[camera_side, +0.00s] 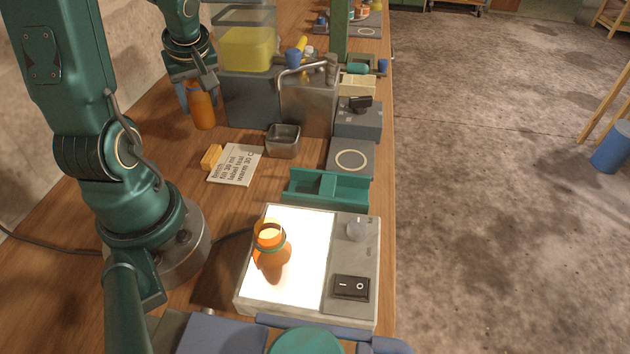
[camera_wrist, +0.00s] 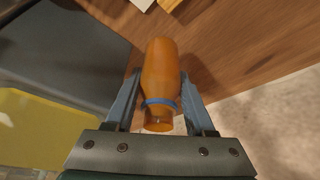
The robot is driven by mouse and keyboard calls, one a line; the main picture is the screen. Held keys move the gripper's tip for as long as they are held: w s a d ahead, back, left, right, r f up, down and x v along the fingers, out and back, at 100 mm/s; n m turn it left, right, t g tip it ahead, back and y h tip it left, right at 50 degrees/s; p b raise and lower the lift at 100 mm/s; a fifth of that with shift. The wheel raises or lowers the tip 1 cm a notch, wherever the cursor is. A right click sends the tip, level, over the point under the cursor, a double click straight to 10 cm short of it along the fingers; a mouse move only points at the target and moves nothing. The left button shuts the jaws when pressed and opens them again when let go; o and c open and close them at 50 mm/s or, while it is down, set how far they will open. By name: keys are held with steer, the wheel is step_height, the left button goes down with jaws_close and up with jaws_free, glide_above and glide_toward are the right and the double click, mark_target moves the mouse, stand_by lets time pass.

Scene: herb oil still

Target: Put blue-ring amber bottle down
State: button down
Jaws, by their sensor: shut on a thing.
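The blue-ring amber bottle (camera_wrist: 160,65) is between the fingers of my gripper (camera_wrist: 160,78) in the wrist view, its blue ring near the neck and its open mouth towards my palm. In the side view my gripper (camera_side: 190,97) is at the upper left, shut on the amber bottle (camera_side: 204,112). The bottle hangs nearly upright beside the grey block under the yellow tank. The blue ring is hidden there. I cannot tell whether its base touches the wooden bench (camera_side: 185,160).
Another amber bottle (camera_side: 272,262) with a green ring stands on the lit panel (camera_side: 312,228). A written card (camera_side: 236,168), a small metal cup (camera_side: 283,141), a teal tray (camera_side: 325,187) and a grey block (camera_side: 250,97) stand nearby.

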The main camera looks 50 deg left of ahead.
step_height(320, 180, up, 13)
glide_above(305, 192)
step_height(305, 192, down, 12)
steer(key=shift+f, duration=2.1)
steer(key=shift+f, duration=0.2)
